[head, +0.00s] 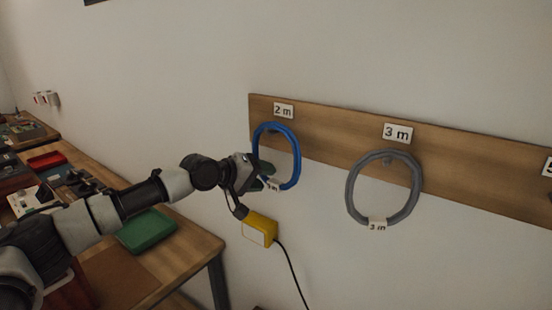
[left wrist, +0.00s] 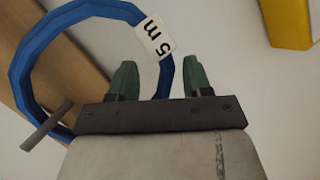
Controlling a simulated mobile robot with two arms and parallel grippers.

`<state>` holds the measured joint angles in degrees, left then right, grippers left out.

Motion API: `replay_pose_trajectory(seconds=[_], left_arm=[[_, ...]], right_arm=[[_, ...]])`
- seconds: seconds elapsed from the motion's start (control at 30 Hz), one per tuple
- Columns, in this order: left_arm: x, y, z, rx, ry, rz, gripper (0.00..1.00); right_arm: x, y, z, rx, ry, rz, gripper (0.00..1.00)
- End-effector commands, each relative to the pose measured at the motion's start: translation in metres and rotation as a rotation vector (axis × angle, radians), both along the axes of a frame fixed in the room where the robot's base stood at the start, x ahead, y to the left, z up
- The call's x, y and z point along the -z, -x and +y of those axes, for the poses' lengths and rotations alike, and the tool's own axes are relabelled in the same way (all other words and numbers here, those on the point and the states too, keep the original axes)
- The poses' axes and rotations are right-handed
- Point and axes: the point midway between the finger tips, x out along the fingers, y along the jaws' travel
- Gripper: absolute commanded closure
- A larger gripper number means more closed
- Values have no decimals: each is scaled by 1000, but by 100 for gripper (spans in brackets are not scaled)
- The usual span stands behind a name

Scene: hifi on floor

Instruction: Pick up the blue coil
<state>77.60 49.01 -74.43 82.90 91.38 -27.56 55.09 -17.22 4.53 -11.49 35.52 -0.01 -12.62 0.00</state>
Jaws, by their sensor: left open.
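The blue coil (head: 297,160) hangs from a peg on the wooden wall board, under the "2 m" sign. A white tag is on its lower part. My left gripper (head: 268,174) is open at the coil's lower left, with its fingers pointing towards the ring. In the left wrist view the blue coil (left wrist: 22,65) shows as a ring beyond the two green fingers (left wrist: 144,80). My right gripper is not in view.
A grey coil (head: 351,190) hangs to the right under a "3 m" sign (head: 397,132) on the wooden board (head: 465,185). A yellow box (head: 259,229) with a black cable is below my left gripper. A workbench (head: 188,262) with a green case (head: 146,231) is at left.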

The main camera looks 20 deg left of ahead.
Motion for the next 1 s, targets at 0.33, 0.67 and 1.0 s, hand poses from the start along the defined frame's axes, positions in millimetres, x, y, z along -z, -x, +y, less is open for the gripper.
replay_pose_trajectory(seconds=[0.33, 0.67, 1.0], left_arm=[[1, 0, 0, 0, 0, 0, 73], [0, 0, 0, 0, 0, 0, 100], [-2, 2, 1, 1, -1, 0, 100]], right_arm=[[0, 0, 0, 0, 0, 0, 54], [0, 0, 0, 0, 1, 0, 54], [5, -1, -1, 1, 1, -1, 54]])
